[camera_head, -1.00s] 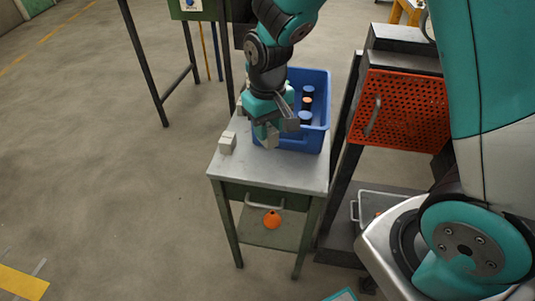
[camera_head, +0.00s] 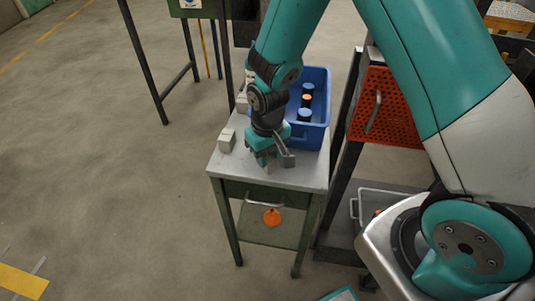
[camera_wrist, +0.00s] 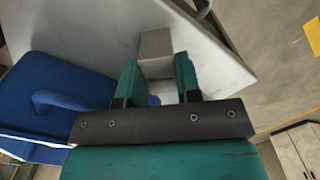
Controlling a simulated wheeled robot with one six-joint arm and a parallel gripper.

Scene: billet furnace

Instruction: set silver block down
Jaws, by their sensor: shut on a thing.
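My gripper (camera_head: 272,160) is low over the front part of the grey metal table top (camera_head: 305,172). It is shut on a silver block (camera_wrist: 157,48), which shows between the two teal fingers in the wrist view. In the head view the held block is mostly covered by the fingers. I cannot tell whether its underside touches the table top.
A pale block (camera_head: 227,141) stands on the table left of my gripper, and another (camera_head: 241,103) is farther back. A blue bin (camera_head: 318,110) with several dark cylinders stands behind. An orange perforated panel (camera_head: 396,112) is to the right. The table's front edge is close.

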